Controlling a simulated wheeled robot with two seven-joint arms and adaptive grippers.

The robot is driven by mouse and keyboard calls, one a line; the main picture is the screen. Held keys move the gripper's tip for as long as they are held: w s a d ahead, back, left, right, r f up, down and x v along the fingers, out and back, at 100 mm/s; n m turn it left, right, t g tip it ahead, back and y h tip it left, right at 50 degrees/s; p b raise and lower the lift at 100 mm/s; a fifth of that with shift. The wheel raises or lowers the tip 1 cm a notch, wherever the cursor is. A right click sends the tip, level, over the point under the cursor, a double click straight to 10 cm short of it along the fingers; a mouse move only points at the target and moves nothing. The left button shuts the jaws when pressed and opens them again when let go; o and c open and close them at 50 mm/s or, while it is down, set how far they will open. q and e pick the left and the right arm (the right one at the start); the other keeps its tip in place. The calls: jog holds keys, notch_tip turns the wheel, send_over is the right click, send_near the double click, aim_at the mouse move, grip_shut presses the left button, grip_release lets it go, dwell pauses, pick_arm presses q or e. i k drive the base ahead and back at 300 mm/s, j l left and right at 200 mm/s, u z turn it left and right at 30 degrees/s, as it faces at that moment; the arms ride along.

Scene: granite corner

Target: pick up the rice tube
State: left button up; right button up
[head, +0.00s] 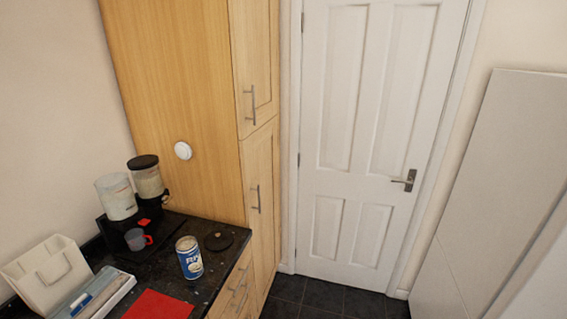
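A blue and white cylindrical tube (190,262) with large white lettering on its side stands upright on the dark speckled counter (170,285). It looks like the rice tube, though the lettering is too small to read fully. Its round top faces up, and nothing is touching it that I can see. Neither of my grippers is in the head view.
A dispenser with two canisters (117,196) and a red-handled cup (137,239) stand behind left. A black disc (218,241) lies right of the tube. A red sheet (158,305), white box (46,273) and tray (100,295) are in front. A tall wooden cabinet (180,90) stands behind.

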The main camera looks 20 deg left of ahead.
aim_at(190, 258)
jog(key=u, duration=1.6)
jog(key=l+u, duration=0.1)
jog(key=k+l, duration=0.05)
jog(key=l, duration=0.05)
